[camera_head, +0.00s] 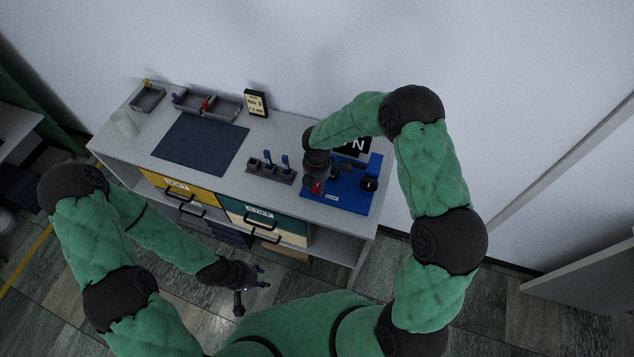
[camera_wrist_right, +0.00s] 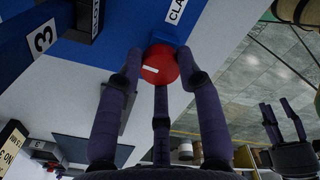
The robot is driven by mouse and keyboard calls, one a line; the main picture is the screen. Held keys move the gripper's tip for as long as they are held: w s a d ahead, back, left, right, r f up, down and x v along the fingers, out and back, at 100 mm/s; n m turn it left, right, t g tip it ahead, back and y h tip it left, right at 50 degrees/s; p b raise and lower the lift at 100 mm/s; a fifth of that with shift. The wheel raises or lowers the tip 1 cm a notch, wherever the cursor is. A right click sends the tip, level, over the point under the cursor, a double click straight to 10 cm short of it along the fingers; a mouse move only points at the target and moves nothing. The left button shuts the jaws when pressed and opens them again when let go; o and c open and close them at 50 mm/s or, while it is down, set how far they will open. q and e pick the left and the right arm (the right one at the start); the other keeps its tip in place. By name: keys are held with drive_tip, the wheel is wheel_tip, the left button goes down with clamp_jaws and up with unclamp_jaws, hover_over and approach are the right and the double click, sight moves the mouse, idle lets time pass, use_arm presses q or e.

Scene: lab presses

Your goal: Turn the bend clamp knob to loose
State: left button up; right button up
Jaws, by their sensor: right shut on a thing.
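The red clamp knob (camera_wrist_right: 158,65) with a white line mark is on the front of the blue press (camera_wrist_right: 125,22), beside a white label that reads "CLA" before it is cut off. My right gripper (camera_wrist_right: 162,80) has its fingers around the knob and is shut on it. In the head view the knob (camera_head: 316,188) shows just below my right gripper (camera_head: 314,181), and the blue press (camera_head: 350,195) sits at the bench's right end. My left gripper (camera_head: 255,287) is open and empty, low in front of the drawers.
The grey bench (camera_head: 225,185) holds a dark mat (camera_head: 200,144), a rack with blue-handled tools (camera_head: 270,172), grey bins (camera_head: 207,103) and a small sign (camera_head: 256,102). A black knob (camera_head: 369,184) is on the press's right. Drawers with handles face the floor.

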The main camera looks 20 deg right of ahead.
sight(316, 187)
drive_tip(key=shift+a+n, duration=0.1)
drive_tip(key=shift+n, duration=0.4)
drive_tip(key=o, duration=1.1)
drive_tip(key=shift+a, duration=0.1)
drive_tip(key=shift+o, duration=0.2)
wheel_tip(316, 187, up, 12)
